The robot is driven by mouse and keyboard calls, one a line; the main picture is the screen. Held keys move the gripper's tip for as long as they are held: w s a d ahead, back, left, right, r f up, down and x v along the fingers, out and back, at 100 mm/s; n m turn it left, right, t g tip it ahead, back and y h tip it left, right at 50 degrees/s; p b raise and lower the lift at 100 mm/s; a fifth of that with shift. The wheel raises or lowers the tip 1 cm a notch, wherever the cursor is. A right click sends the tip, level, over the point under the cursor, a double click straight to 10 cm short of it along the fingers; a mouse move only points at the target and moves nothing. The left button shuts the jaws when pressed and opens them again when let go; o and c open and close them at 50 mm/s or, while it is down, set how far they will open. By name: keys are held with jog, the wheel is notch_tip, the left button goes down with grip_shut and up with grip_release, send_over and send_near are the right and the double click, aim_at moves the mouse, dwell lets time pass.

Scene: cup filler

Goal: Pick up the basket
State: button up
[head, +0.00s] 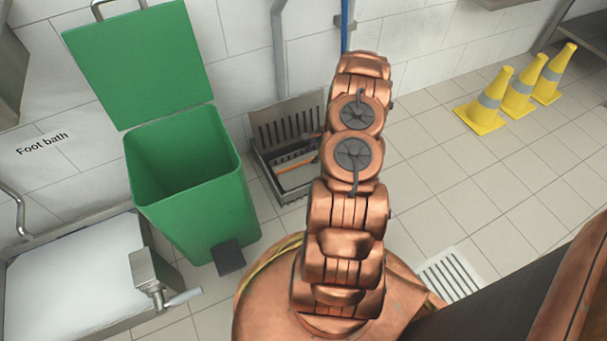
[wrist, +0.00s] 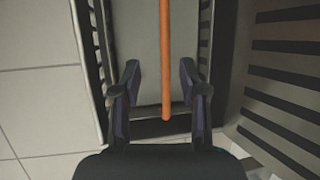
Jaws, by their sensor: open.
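The basket (head: 268,178) is a dark metal container with slotted sides, low on the floor against the tiled wall in the head view. My arm hides its right part. An orange rod (head: 297,163) runs across it. In the wrist view, the basket's slotted wall (wrist: 97,60) shows to the left, and the orange rod (wrist: 166,50) runs down the middle. My gripper (wrist: 159,80) is open, with a finger on each side of the rod and apart from it in the picture.
A green pedal bin (head: 200,205) with its lid up stands left of the basket. A metal foot bath (head: 75,285) is at lower left. A slotted panel (wrist: 280,75) rises right of the basket. Yellow cones (head: 519,92) stand at right.

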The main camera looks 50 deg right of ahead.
aim_at(304, 162)
jog(key=shift+w+b+x, duration=0.2)
jog(key=shift+b+x, duration=0.8)
jog(key=shift+x, duration=0.95)
jog(key=shift+w+b+x, duration=0.15)
jog(key=shift+b+x, duration=0.85)
jog(key=shift+x, duration=1)
jog(key=shift+d+r, duration=0.1)
jog(key=shift+r, duration=0.05)
grip_shut()
